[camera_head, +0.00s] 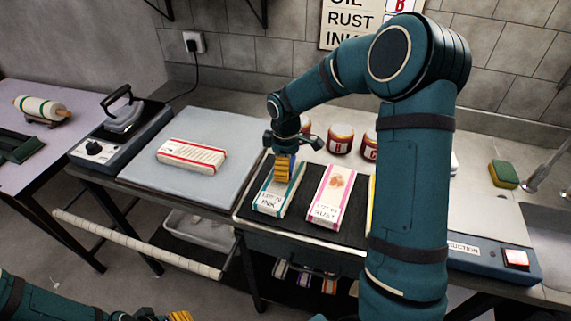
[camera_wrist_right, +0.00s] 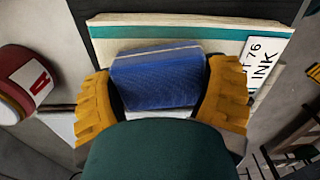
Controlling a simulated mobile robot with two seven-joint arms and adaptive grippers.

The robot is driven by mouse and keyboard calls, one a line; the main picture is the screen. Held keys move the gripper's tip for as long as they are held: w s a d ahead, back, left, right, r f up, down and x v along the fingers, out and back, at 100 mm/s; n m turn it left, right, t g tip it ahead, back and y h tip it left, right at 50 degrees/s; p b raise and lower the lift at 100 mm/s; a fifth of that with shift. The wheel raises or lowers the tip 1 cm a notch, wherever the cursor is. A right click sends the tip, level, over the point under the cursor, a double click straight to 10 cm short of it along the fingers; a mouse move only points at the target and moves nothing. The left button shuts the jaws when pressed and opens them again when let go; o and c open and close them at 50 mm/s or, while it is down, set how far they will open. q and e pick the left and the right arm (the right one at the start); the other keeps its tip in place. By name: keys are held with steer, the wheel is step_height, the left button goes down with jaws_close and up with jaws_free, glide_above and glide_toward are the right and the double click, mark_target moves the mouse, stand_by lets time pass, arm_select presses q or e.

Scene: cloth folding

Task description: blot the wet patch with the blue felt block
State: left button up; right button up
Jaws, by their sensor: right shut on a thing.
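My right gripper (camera_head: 284,168) is over the teal-striped folded cloth (camera_head: 269,204) on the dark mat. In the right wrist view its yellow fingers (camera_wrist_right: 160,98) are shut on the blue felt block (camera_wrist_right: 158,78), one on each side. The block is over the cloth (camera_wrist_right: 215,27) with the teal stripe and a label ending in INK. I cannot tell whether the block touches the cloth. No wet patch is visible on this cloth; the block and gripper cover part of it. My left gripper (camera_head: 180,316) shows only a yellow fingertip at the bottom edge.
A pink-striped cloth (camera_head: 330,197) with an orange-brown stain lies just right. Red-labelled jars (camera_head: 341,138) stand behind. A red-striped cloth (camera_head: 191,154) lies on the grey board (camera_head: 150,185). An iron (camera_head: 122,112) stands farther left; a sponge (camera_head: 503,174) is at right.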

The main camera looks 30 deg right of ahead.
steer(key=shift+f, duration=0.4)
stand_by(0.3)
steer(key=shift+f, duration=0.1)
stand_by(0.8)
steer(key=shift+r+p, duration=2.65)
steer(key=shift+r, duration=0.95)
